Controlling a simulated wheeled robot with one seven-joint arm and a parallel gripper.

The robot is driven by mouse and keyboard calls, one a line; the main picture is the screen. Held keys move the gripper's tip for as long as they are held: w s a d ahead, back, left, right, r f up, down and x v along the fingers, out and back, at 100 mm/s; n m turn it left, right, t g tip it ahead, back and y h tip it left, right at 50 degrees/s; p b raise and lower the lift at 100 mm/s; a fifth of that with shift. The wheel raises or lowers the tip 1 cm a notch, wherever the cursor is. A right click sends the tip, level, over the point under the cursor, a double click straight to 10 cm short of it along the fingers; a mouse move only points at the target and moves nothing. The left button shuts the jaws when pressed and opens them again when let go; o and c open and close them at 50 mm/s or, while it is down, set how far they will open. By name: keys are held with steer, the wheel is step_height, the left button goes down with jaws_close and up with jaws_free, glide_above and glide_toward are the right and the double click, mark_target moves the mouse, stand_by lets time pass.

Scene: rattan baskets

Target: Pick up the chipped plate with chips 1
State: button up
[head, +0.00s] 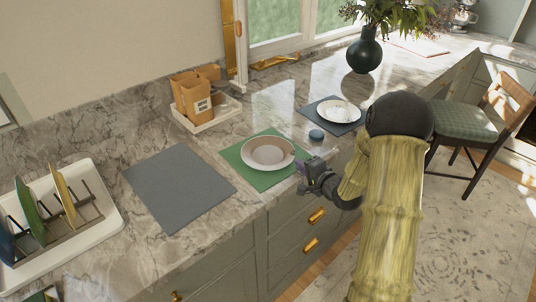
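A round plate with a pale rim and tan centre (267,152) lies on a green mat (236,157) on the marble counter. A second, white plate with dark specks (340,111) lies on a dark mat (314,106) farther back and right. I cannot tell from this view which plate is the chipped one. My gripper (301,169) is at the front right edge of the green mat, close to the tan plate's right rim. Its fingers are small and dark here, so their opening and any contact with the rim are unclear.
A small blue round object (316,134) sits between the mats. A grey mat (178,186) lies left of the green one. A dish rack (60,222) stands at far left, a tray with paper bags (196,95) at the wall, and a dark vase (364,54) behind.

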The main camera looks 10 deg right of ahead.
mark_target(292, 161)
steer(key=p+x, duration=0.1)
steer(key=x, duration=0.3)
steer(key=shift+w+a+f, duration=0.2)
steer(key=shift+w, duration=0.15)
steer(key=shift+f, duration=0.1)
jaws_close()
step_height(292, 161, up, 10)
stand_by(0.6)
steer(key=shift+w, duration=0.15)
stand_by(0.4)
